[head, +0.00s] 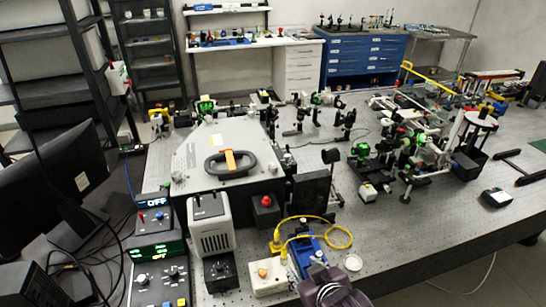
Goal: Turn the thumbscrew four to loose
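The thumbscrews are too small for me to tell apart, and I cannot tell which one is thumbscrew four. A large grey spectrometer housing (195,160) stands left of the middle of the bench. Its flat lid carries a black handle with an orange part (230,158). My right gripper (318,262) shows at the bottom edge, right of the middle, in front of the housing and well apart from it. It is seen from behind, next to a blue device, and its fingertips are not clear. My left gripper is not in view.
The perforated optical bench (430,235) is clear at front right. A grey-white box unit (210,225), a red-button box (266,209) and a black panel (312,190) stand in front of the housing. A yellow cable (340,231) loops nearby. Optic mounts fill the back.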

